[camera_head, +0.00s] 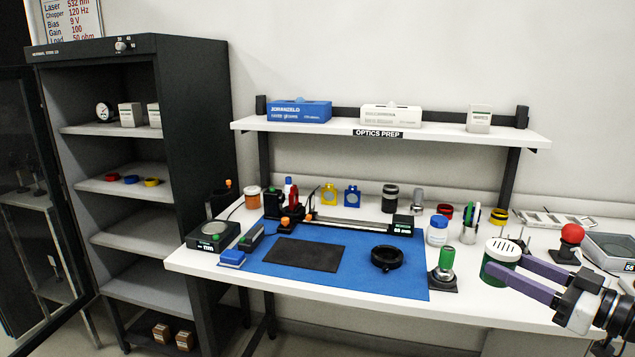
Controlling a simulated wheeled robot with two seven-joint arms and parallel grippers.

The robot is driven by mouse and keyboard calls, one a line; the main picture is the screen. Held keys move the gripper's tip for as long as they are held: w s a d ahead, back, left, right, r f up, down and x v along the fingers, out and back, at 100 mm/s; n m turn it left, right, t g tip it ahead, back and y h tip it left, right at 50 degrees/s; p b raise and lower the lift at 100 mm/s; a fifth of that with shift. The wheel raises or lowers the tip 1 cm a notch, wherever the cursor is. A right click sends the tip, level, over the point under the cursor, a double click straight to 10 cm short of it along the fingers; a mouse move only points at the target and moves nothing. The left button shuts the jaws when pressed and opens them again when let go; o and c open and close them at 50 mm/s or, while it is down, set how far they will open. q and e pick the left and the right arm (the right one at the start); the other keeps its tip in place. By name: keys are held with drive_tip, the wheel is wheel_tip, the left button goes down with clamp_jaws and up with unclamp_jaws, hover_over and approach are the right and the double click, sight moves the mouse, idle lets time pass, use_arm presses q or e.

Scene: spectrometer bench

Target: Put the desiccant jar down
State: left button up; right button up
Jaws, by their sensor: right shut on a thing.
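The desiccant jar (495,272) is a green jar with a white, slotted lid, at the right of the bench. My right gripper (508,268) reaches in from the lower right and is shut on it, with its two purple fingers at the jar's sides. The jar looks upright. It shows over the white bench top (470,300); I cannot tell whether its base touches the surface. My left gripper is not in view.
A green-capped item on a dark base (445,266) stands just left of the jar. A red ball-topped stand (570,242) and a scale (610,248) are to the right. A blue mat (340,277) covers the middle. Bare bench shows near the front right edge.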

drive_tip(key=s+a+f+m+t+h, duration=0.1)
drive_tip(key=s+a+f, duration=0.4)
drive_tip(key=s+a, duration=0.5)
drive_tip(key=s+a+f, duration=0.5)
drive_tip(key=s+a, duration=0.4)
drive_tip(key=a, duration=0.2)
drive_tip(key=s+d+m+h, duration=0.1)
drive_tip(key=m+h, duration=0.1)
drive_tip(key=h, duration=0.1)
drive_tip(key=s+d+r+m+t+h, duration=0.1)
drive_tip(key=m+h, duration=0.1)
drive_tip(key=h, duration=0.1)
drive_tip(key=s+d+m+t+h, duration=0.1)
drive_tip(key=h, duration=0.2)
drive_tip(key=shift+s+d+r+m, duration=0.1)
drive_tip(key=shift+r+m, duration=0.1)
drive_tip(key=shift+m, duration=0.2)
